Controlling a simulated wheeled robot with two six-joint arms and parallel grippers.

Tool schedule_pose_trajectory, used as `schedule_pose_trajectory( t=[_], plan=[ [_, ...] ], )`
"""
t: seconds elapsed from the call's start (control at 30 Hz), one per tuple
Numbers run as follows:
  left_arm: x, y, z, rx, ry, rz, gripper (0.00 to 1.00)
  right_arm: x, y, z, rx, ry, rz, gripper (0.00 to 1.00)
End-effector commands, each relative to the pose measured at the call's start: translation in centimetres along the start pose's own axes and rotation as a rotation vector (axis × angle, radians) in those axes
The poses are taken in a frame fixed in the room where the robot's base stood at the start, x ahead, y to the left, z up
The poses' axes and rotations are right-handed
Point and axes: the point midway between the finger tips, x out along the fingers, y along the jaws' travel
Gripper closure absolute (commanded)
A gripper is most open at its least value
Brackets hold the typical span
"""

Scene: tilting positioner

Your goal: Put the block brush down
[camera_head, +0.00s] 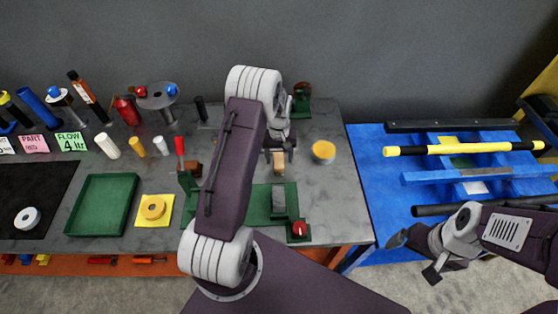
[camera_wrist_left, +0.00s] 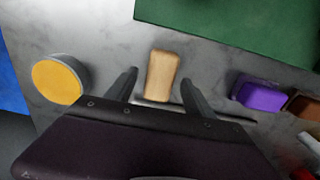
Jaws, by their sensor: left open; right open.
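The block brush, seen as a pale wooden block (camera_wrist_left: 161,76), lies on the grey bench top; it also shows in the head view (camera_head: 279,163) just in front of my left gripper. My left gripper (camera_wrist_left: 160,92) is open, with one finger on each side of the block and gaps between them. In the head view my left gripper (camera_head: 278,152) is partly hidden by its own arm. The brush's bristles cannot be made out. My right gripper (camera_head: 414,257) is open and empty, off the bench's right side.
A yellow-topped round tin (camera_head: 323,152) stands right of the brush. A green fixture (camera_head: 260,204) with a red knob (camera_head: 299,229) lies in front. A purple block (camera_wrist_left: 261,95) is near the left gripper. A green tray (camera_head: 102,204) is farther left. Bench room right of the tin is clear.

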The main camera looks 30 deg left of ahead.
Motion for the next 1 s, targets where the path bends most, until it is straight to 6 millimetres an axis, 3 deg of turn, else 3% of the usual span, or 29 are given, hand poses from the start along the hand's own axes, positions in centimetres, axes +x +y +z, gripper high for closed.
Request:
schedule_pose_trajectory(
  t=[0.2, 0.4, 0.73, 0.87, 1.0],
  plan=[
    [-4.9, 0.0, -0.1, 0.0, 0.005, 0.002, 0.39, 1.1, 0.0, 0.1, 0.0, 0.0, 0.0, 0.06],
    [-8.5, 0.0, -0.1, 0.0, 0.003, 0.001, 0.39, 1.4, 0.0, 0.2, 0.0, 0.0, 0.0, 0.06],
    [-10.1, 0.1, 0.2, 0.005, 0.0, 0.0, 0.39, 1.5, 0.0, 0.2, 0.0, 0.0, 0.0, 0.06],
    [-10.9, 0.9, 3.1, 0.083, 0.014, 0.008, 0.39, 1.5, 0.0, 0.2, 0.0, 0.0, 0.0, 0.06],
    [-11.8, 1.8, 9.8, 0.251, 0.046, 0.025, 0.39, 1.5, 0.0, 0.2, 0.0, 0.0, 0.0, 0.06]
  ],
)
